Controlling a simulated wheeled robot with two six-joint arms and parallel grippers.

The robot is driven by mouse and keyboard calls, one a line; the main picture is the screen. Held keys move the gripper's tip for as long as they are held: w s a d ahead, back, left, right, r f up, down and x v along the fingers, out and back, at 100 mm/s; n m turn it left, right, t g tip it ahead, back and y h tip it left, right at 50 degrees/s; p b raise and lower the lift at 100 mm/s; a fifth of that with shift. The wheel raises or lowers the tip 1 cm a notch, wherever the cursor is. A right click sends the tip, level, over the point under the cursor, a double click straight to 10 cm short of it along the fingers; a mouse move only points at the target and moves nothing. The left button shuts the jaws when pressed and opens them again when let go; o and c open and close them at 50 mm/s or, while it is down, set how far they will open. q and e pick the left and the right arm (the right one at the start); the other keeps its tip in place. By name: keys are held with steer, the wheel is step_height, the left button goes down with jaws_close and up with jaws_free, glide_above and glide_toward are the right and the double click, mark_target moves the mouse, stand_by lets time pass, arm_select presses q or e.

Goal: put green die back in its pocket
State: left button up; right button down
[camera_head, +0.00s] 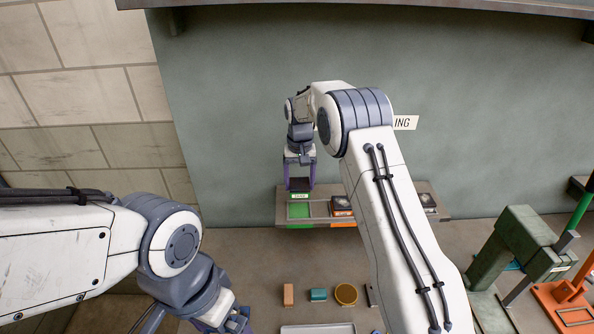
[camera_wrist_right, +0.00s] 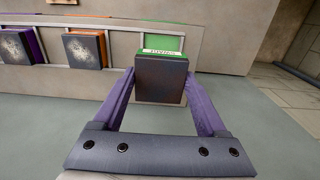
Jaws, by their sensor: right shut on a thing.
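My right gripper (camera_head: 299,186) is shut on the green die (camera_wrist_right: 160,79), a block with a dark face and a green edge at its top in the right wrist view. The right gripper's purple fingers (camera_wrist_right: 158,98) stand on either side of it. The green pocket (camera_head: 299,211) is at the left end of the shelf rack (camera_head: 318,222), and the held die is just by it, at its back edge in the head view. I cannot tell whether die and rack touch. My left gripper (camera_head: 232,322) is partly in view at the bottom; its fingers are unclear.
Beside the green pocket, an orange pocket holds a die (camera_wrist_right: 86,47), and a purple one holds another die (camera_wrist_right: 16,46). On the bench are an orange block (camera_head: 288,294), a teal block (camera_head: 319,295), a brass round (camera_head: 346,294) and a green press (camera_head: 515,245). My right arm hides part of the rack.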

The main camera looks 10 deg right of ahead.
steer(key=shift+w+a+f+b, duration=0.1)
steer(key=shift+a+f+b, duration=0.05)
steer(key=shift+f+b, duration=0.55)
step_height(320, 180, down, 3)
steer(key=shift+f+b, duration=0.1)
steer(key=shift+b, duration=1)
steer(key=shift+f+b, duration=0.5)
steer(key=shift+f, duration=0.45)
steer(key=shift+f, duration=0.5)
stand_by(0.7)
stand_by(0.7)
